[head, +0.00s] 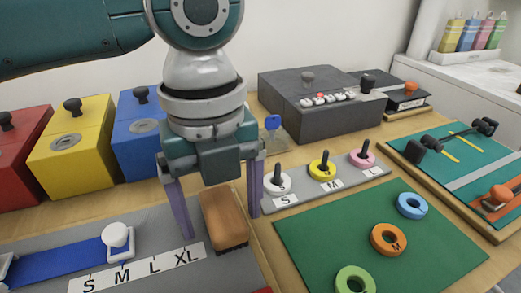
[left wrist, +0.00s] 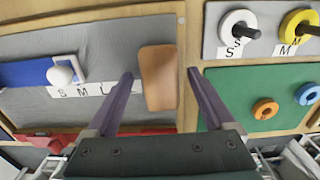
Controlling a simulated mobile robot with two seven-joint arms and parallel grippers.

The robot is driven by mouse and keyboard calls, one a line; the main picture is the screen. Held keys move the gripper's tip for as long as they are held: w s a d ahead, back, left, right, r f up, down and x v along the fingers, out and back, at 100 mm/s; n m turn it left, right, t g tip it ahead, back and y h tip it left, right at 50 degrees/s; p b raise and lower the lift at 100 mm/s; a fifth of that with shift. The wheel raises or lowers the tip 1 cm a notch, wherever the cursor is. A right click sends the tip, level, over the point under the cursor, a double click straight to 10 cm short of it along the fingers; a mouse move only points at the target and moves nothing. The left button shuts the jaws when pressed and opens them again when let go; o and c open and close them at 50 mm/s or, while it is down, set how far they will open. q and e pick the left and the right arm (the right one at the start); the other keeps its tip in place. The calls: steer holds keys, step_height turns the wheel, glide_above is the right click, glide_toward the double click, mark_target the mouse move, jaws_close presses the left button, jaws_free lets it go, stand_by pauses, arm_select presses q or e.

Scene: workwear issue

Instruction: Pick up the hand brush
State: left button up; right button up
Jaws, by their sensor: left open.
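The hand brush (head: 225,217) has a brown wooden back and dark bristles along its lower edge. It lies on the right end of the grey mat (head: 60,238), beside the size strip with S, M, L and XL. My left gripper (head: 220,222) is above the brush and open, with one purple finger on each side of it in the head view. In the left wrist view the brush (left wrist: 158,78) lies between the open fingers, closer to the left finger. Contact between fingers and brush does not show. My right gripper is not in view.
A blue slider with a white knob (head: 116,236) is left of the brush. Right are a green mat (head: 330,240) with loose rings and a grey board (head: 300,202) with rings on pegs. Red, yellow (head: 75,145) and blue boxes and a dark grey case (head: 320,115) stand behind.

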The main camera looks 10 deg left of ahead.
arm_select(q)
steer(key=shift+f, duration=0.1)
steer(key=shift+c, duration=0.2)
jaws_close()
stand_by(0.5)
